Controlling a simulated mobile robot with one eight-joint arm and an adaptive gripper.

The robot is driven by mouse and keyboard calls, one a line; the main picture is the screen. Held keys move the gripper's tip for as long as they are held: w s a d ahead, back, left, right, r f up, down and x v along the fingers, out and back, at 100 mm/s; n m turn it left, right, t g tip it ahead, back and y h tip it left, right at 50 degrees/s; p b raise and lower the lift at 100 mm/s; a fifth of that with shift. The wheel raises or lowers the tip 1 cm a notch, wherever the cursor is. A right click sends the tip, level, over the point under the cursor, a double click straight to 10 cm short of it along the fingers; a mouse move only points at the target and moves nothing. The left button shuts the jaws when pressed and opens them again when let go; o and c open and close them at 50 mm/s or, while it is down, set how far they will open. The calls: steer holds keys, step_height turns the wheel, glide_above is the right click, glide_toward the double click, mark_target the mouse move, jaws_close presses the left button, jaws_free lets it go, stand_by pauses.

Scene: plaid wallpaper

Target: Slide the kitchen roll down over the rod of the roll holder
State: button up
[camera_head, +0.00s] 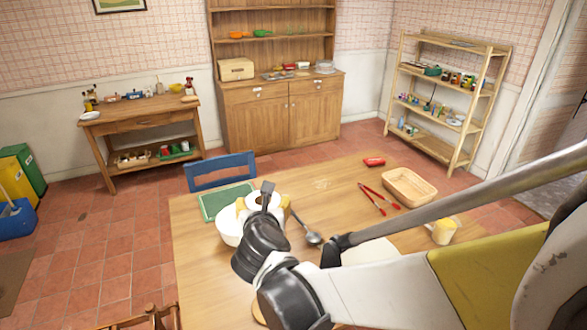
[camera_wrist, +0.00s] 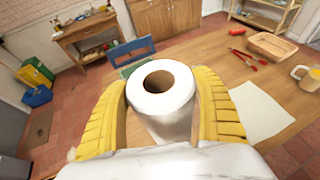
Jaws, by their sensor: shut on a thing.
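The white kitchen roll (camera_wrist: 168,104) is upright between the two yellow fingers of my gripper (camera_wrist: 162,84). Its brown core opening faces up toward the wrist camera. My arm hides most of the roll there. I cannot tell how high the roll is above the table.
A ladle (camera_head: 312,237), red tongs (camera_head: 374,200), a basket (camera_head: 409,187), a mug (camera_head: 445,231) and a white sheet (camera_wrist: 260,112) are to the right. A blue chair (camera_head: 220,171) stands behind.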

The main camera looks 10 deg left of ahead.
steer(key=shift+s+a, duration=0.15)
steer(key=shift+a, duration=0.05)
steer(key=shift+d+f, duration=0.1)
steer(key=shift+f+b, duration=11.05)
steer(key=shift+f, duration=1.15)
steer(key=o, duration=1.5)
steer(key=shift+c, duration=0.2)
